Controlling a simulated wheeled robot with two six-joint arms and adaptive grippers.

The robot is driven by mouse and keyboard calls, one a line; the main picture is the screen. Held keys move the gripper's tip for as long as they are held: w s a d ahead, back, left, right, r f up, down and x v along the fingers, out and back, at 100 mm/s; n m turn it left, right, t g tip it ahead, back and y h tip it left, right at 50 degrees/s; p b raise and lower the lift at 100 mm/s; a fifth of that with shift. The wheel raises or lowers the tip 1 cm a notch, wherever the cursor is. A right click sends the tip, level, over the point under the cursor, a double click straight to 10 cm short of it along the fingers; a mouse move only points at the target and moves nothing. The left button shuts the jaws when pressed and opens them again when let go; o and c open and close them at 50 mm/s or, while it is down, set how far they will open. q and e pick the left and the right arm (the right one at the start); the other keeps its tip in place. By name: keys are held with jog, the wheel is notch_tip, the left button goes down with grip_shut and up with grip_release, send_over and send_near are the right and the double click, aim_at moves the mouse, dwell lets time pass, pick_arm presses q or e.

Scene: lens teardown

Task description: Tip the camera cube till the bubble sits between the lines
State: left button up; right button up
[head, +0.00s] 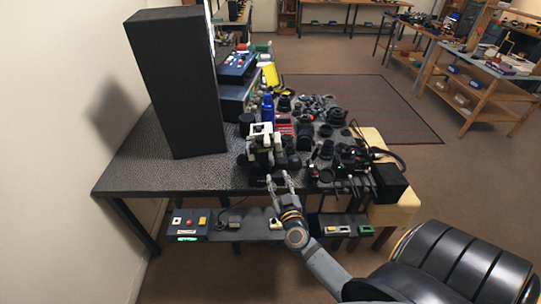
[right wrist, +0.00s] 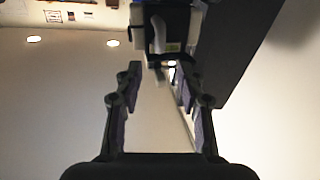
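A white and black device (head: 262,143) stands near the front edge of the dark table. I cannot tell for sure whether it holds the camera cube. No bubble or lines can be made out. My right gripper (head: 279,178) is at the table's front edge, just in front of the device, with its two fingers apart. In the right wrist view my right gripper (right wrist: 157,78) is open, with nothing clearly held. A dark boxy part (right wrist: 174,22) with a pale lever and a small green-yellow label is just beyond its fingertips. My left gripper is not in view.
A tall black panel (head: 178,85) stands on the table's left part. A blue bottle (head: 267,107) and many black lens parts (head: 304,135) crowd the table behind and right of the device. A black box (head: 389,183) sits at the right. The table's front left (head: 150,178) is clear.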

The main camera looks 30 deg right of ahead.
aim_at(272, 161)
jog(key=x, duration=1)
jog(key=shift+w+d+b, duration=0.1)
jog(key=shift+w+b, duration=0.2)
jog(key=shift+b, duration=0.05)
jog(key=shift+c, duration=0.3)
grip_shut()
jog(key=shift+f, duration=0.1)
